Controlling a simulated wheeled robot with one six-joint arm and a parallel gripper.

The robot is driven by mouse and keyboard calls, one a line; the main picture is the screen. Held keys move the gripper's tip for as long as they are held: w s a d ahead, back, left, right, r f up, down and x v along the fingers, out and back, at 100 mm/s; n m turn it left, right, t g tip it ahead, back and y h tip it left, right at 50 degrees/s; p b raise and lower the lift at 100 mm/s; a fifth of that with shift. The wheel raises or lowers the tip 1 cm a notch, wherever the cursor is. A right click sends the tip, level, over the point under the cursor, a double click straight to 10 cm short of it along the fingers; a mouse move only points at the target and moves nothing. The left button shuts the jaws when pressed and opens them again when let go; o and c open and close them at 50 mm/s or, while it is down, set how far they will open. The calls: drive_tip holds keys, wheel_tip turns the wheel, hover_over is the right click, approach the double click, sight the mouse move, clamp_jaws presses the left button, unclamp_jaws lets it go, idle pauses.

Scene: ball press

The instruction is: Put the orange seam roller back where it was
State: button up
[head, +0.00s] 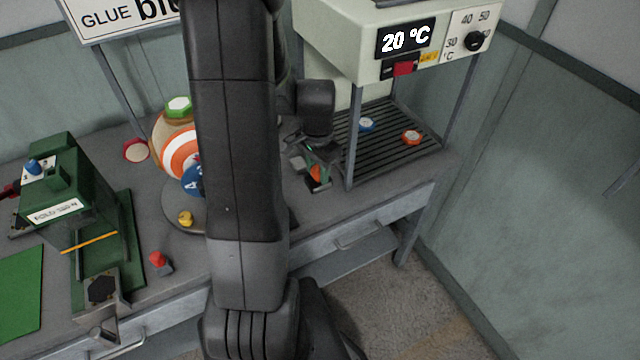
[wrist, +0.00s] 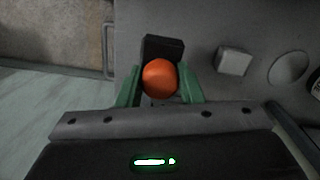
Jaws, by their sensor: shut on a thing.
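The orange seam roller (wrist: 160,78) shows as a round orange top between the green fingers of my gripper (wrist: 160,92) in the wrist view. The fingers are shut on it. In the head view it is a small orange patch (head: 315,173) at my gripper (head: 320,160), near the bench's front edge, left of the rack's front post. A dark block (wrist: 163,47) lies right beside the roller in the wrist view, and its dark end shows in the head view (head: 319,187). I cannot tell whether the roller touches or sits in it.
A pale block (wrist: 235,62) and a round disc (wrist: 288,68) lie on the bench near my gripper. The slatted rack (head: 385,150) under the 20 °C heater holds a blue puck (head: 366,125) and an orange puck (head: 412,138). A green press (head: 70,200) stands left. My arm hides the middle.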

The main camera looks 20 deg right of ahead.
sight(318, 182)
drive_tip(key=shift+f, duration=2.35)
drive_tip(key=shift+f, duration=0.15)
drive_tip(key=o, duration=0.9)
drive_tip(key=shift+o, duration=0.2)
wheel_tip(318, 182, up, 12)
drive_tip(key=shift+r, duration=0.2)
